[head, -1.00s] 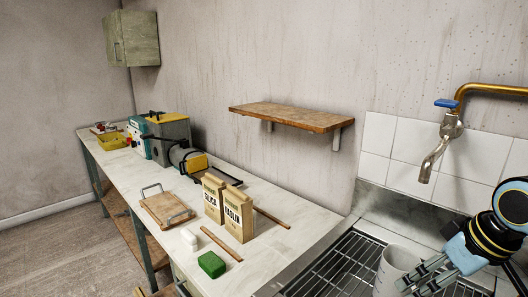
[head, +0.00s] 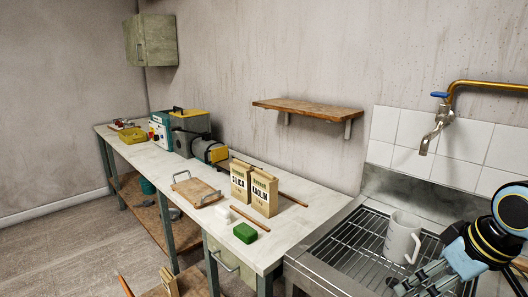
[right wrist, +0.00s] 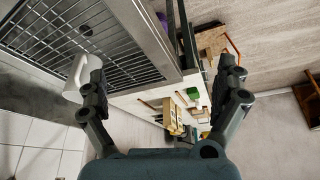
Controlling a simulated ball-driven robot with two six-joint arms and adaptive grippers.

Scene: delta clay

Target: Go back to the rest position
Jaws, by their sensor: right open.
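My right gripper (head: 428,280) is at the lower right of the head view, beside the sink rack and in front of the white mug. In the right wrist view its two fingers (right wrist: 163,85) stand wide apart with nothing between them. The white mug (head: 398,238) stands upright on the rack in the sink; in the right wrist view it shows behind the left finger (right wrist: 75,78). I cannot tell whether the finger touches it. My left gripper is not in view.
The bench (head: 290,225) holds a silica bag (head: 240,182), a kaolin bag (head: 263,196), a green block (head: 245,233), a wooden board (head: 197,192) and machines (head: 190,132). A shelf (head: 305,109) and a tap (head: 437,125) project from the wall.

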